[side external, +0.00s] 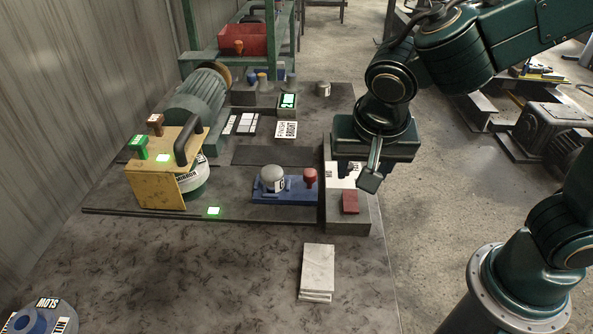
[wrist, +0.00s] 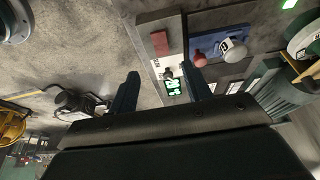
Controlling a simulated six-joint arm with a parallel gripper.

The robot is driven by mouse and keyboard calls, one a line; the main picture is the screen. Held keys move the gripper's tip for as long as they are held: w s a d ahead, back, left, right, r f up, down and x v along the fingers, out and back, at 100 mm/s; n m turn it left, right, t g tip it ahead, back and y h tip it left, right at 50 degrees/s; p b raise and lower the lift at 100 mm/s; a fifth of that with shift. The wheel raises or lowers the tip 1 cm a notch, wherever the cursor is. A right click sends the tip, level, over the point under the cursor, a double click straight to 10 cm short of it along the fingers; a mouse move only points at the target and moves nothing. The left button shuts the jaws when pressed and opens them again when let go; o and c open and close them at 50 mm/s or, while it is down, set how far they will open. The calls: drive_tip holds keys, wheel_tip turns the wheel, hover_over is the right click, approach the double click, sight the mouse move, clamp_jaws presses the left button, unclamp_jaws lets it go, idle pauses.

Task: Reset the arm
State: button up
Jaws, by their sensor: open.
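My gripper (side external: 354,168) hangs at the right edge of the bench, above or just over a grey block (side external: 347,222) with a white face and a dark red pad (side external: 350,202). In the wrist view my gripper's two dark fingers (wrist: 165,82) stand apart with nothing held between them. The grey block and its red pad (wrist: 161,43) lie beyond the fingers there. A small lit green display (wrist: 173,87) shows between the fingers. Whether the fingers touch the block cannot be told.
A blue base (side external: 283,190) with a grey knob and red knob sits left of the block. White tiles (side external: 317,270) lie in front. A blue-grey spool (side external: 42,317) is front left.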

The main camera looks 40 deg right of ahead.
drive_tip(key=shift+s+a+r, duration=0.15)
drive_tip(key=shift+r, duration=0.45)
drive_tip(key=s+d+r+n+t+y, duration=0.2)
drive_tip(key=s+d+r+n, duration=0.4)
drive_tip(key=s+d+n, duration=0.3)
drive_tip(key=s+d+y, duration=0.1)
drive_tip(key=d, duration=0.2)
drive_tip(key=shift+d+t, duration=0.25)
drive_tip(key=shift+t, duration=0.05)
